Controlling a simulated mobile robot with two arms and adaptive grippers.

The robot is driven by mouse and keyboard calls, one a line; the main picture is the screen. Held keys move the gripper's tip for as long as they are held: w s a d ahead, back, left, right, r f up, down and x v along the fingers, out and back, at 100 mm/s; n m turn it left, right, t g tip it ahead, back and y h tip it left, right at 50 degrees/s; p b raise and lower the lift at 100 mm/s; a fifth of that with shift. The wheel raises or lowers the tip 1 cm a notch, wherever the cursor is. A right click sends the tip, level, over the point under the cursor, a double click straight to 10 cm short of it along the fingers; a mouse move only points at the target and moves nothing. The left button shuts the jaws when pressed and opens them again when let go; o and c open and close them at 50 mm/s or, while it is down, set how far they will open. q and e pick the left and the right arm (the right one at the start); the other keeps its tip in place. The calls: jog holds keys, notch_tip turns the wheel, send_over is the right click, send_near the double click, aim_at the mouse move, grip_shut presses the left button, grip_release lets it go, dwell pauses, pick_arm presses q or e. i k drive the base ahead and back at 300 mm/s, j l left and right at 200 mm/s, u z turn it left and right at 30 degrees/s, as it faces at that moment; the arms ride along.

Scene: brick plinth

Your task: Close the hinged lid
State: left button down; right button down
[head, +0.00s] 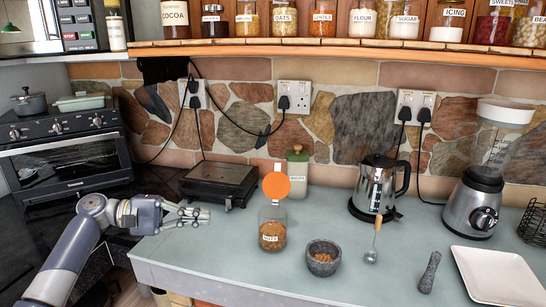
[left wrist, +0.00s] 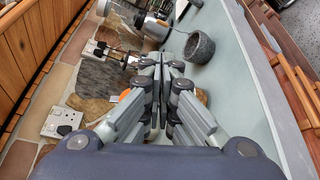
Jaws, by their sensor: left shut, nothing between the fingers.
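A glass jar (head: 272,232) with brown contents and a small label stands on the grey-green counter. Its round orange lid (head: 276,186) stands up above the jar's back on a pale hinge piece, so the jar is open. My left gripper (head: 205,216) is to the left of the jar, near its height, apart from it, with its fingers pointing right. Its fingers are shut with nothing between them, as the left wrist view shows (left wrist: 162,62). There, a bit of orange (left wrist: 124,95) shows beside the fingers, which hide most of the jar. My right gripper is out of view.
A stone mortar (head: 323,257) with brown bits stands right of the jar, with a spoon (head: 374,240) and pestle (head: 429,272) farther right. The kettle (head: 378,186) is at back right. The counter before the jar is clear.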

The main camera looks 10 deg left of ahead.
aim_at(275, 185)
jog(key=i, duration=1)
